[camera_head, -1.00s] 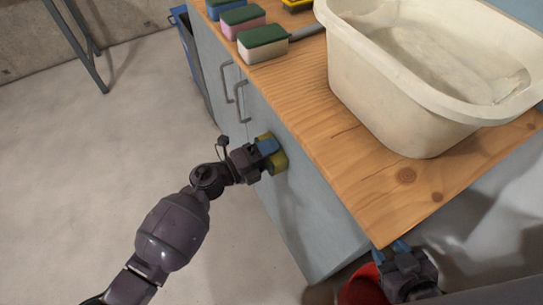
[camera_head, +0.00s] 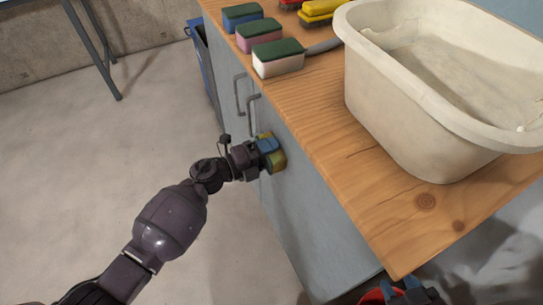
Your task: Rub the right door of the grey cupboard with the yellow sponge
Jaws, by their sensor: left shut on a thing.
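The grey cupboard's right door (camera_head: 310,215) is the nearer stretch of its front, below the wooden top. The yellow sponge (camera_head: 278,158), with a green layer, is at this door's upper part, below and right of the nearer handle. It appears to touch the door, though the contact face is hidden. My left gripper (camera_head: 268,148) is shut on the sponge, its blue fingers partly covering it. My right gripper (camera_head: 400,290) is at the bottom edge, cut off by the frame, with its two blue fingertips apart and nothing seen between them.
Two grey handles (camera_head: 252,115) stick out from the cupboard doors. A cream basin (camera_head: 415,110) stands on the wooden top (camera_head: 345,165). Several sponges, including a white and green one (camera_head: 280,60), lie toward the far end. A red bucket (camera_head: 372,297) is below.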

